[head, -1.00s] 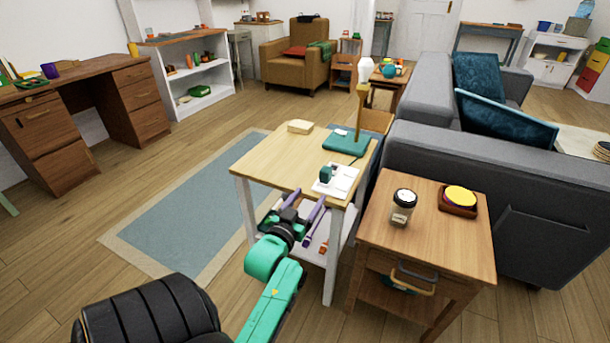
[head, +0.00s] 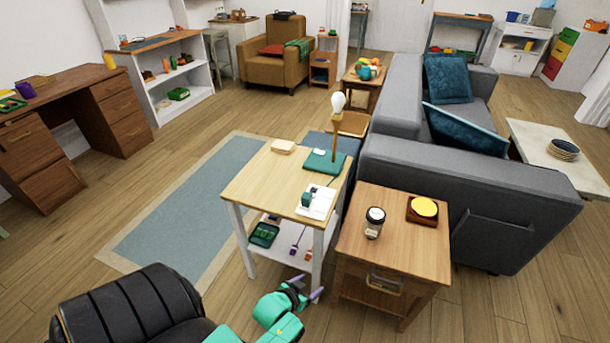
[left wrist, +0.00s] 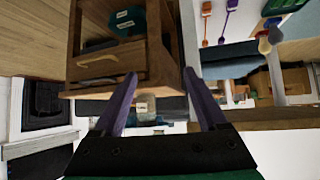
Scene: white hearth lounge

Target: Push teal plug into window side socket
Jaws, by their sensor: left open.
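The teal plug (head: 307,198) stands on the white socket plate (head: 323,204) near the front right corner of the small wooden table. At this size I cannot tell whether it is seated in a socket, or which one. My left gripper (head: 307,288) is low in front of the table, near the right front leg and well apart from the plug. In the left wrist view its two purple fingers (left wrist: 160,74) are spread with nothing between them. The plug is not recognisable in the left wrist view. My right gripper is not in view.
A lamp with a teal base (head: 325,162) and a cream block (head: 283,147) share the tabletop. The shelf below holds a green tray (head: 264,235). A wooden side table (head: 392,239) with a jar (head: 375,222) stands close right, before the grey sofa (head: 470,187).

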